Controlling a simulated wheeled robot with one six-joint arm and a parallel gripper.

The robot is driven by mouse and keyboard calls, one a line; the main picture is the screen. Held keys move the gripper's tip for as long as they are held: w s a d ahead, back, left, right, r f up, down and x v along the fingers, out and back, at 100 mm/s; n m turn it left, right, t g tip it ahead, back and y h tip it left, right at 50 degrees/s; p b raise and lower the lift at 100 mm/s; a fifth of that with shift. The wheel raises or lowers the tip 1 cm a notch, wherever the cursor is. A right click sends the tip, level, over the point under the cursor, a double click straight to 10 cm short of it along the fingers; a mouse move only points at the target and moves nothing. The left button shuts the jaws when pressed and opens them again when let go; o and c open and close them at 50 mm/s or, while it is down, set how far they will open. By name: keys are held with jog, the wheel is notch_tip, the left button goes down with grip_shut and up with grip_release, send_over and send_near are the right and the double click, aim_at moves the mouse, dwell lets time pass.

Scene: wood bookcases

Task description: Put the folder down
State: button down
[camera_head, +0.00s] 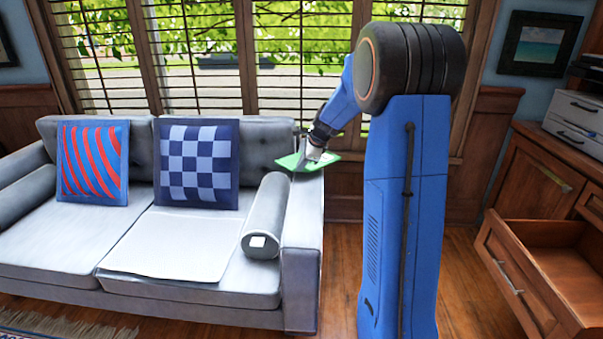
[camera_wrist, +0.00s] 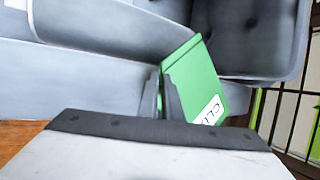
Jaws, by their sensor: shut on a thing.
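The folder (camera_head: 323,160) is green and flat, and lies roughly level at the right arm of the grey sofa (camera_head: 302,235). In the wrist view the folder (camera_wrist: 198,72) shows a white label with dark letters. My gripper (camera_head: 312,153) is shut on the folder's edge; its dark fingers (camera_wrist: 168,92) also show in the wrist view. The folder is over or at the top of the sofa arm near the back; I cannot tell whether it touches the arm. Part of it is hidden behind my gripper.
The sofa seat (camera_head: 75,230) has free room at the left and holds a red-and-blue striped cushion (camera_head: 92,162), a checkered cushion (camera_head: 197,163) and a grey bolster (camera_head: 267,212). A wooden cabinet (camera_head: 540,180) with an open drawer (camera_head: 515,290) stands at the right. Windows with blinds are behind.

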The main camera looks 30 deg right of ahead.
notch_tip(320, 180, down, 3)
jog(key=shift+f, duration=0.15)
jog(key=c, duration=1.9)
grip_release()
jog(key=shift+c, duration=0.2)
